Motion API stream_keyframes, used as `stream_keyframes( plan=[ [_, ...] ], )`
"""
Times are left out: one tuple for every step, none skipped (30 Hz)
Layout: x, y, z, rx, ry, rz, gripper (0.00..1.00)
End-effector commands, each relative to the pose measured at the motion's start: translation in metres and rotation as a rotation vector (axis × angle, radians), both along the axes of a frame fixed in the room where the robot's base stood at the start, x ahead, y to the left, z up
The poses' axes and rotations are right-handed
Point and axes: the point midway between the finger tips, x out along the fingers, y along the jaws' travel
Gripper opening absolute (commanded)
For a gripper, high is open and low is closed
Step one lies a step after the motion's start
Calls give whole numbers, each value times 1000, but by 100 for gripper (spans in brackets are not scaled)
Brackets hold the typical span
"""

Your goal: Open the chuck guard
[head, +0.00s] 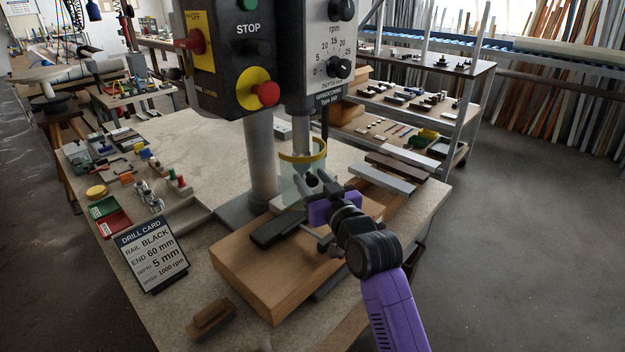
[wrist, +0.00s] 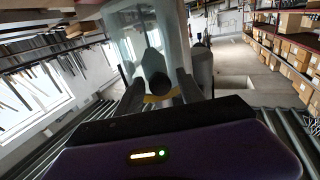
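The chuck guard (head: 291,188) is a clear, greenish shield with a yellow ring (head: 302,157) at its top. It hangs below the drill head, around the chuck area. My gripper (head: 316,182) is at the guard's right front side in the head view. In the wrist view, the clear guard (wrist: 136,38) rises just beyond my fingers. My gripper (wrist: 158,88) appears open there, its fingers apart, with a dark round part and a bit of yellow between them. I cannot tell whether either finger touches the guard.
The drill's control box (head: 225,60) and speed dial panel (head: 328,45) stand above. A wooden block (head: 275,275) bearing a dark rail (head: 277,230) lies below the guard. A drill card (head: 152,255) stands at the left. Bars (head: 380,178) lie at the right.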

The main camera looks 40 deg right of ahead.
Motion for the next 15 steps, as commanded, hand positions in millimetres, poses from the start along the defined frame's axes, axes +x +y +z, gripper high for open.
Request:
stream_keyframes(
  plan=[
    [0,0,0,0,0,0,34],
    [0,0,0,0,0,0,28],
    [0,0,0,0,0,0,20],
    [0,0,0,0,0,0,14],
    [0,0,0,0,0,0,8],
    [0,0,0,0,0,0,0],
    [0,0,0,0,0,0,0],
    [0,0,0,0,0,0,0],
    [0,0,0,0,0,0,0],
    [0,0,0,0,0,0,0],
    [0,0,0,0,0,0,0],
    [0,0,0,0,0,0,0],
    [0,0,0,0,0,0,0],
    [0,0,0,0,0,0,0],
    [0,0,0,0,0,0,0]
  ],
)
